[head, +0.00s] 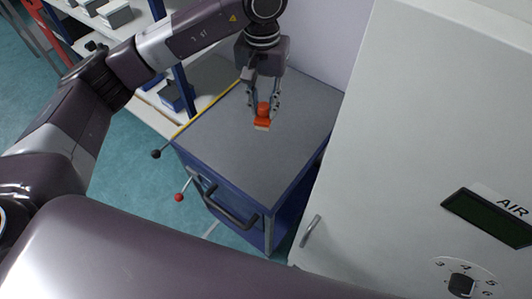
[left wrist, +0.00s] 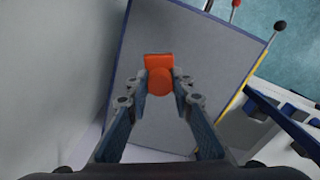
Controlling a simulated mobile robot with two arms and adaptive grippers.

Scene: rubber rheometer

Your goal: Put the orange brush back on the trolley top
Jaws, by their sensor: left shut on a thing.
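The orange brush (head: 262,122) has a round orange knob and pale bristles at its lower edge. It is held in my left gripper (head: 264,103) over the grey top of the blue trolley (head: 218,137). In the left wrist view the brush (left wrist: 159,78) sits between the two fingertips of my left gripper (left wrist: 160,84), with the grey trolley top (left wrist: 190,35) behind it. The bristles are at or just above the surface; I cannot tell if they touch. My right gripper shows in neither view.
A white cabinet (head: 420,110) with a display and dial stands close on the trolley's right. Shelves with boxes (head: 115,14) are at the upper left. Levers with a black knob (head: 155,154) and a red knob (head: 179,197) stick out by the trolley's left side. The trolley top around the brush is clear.

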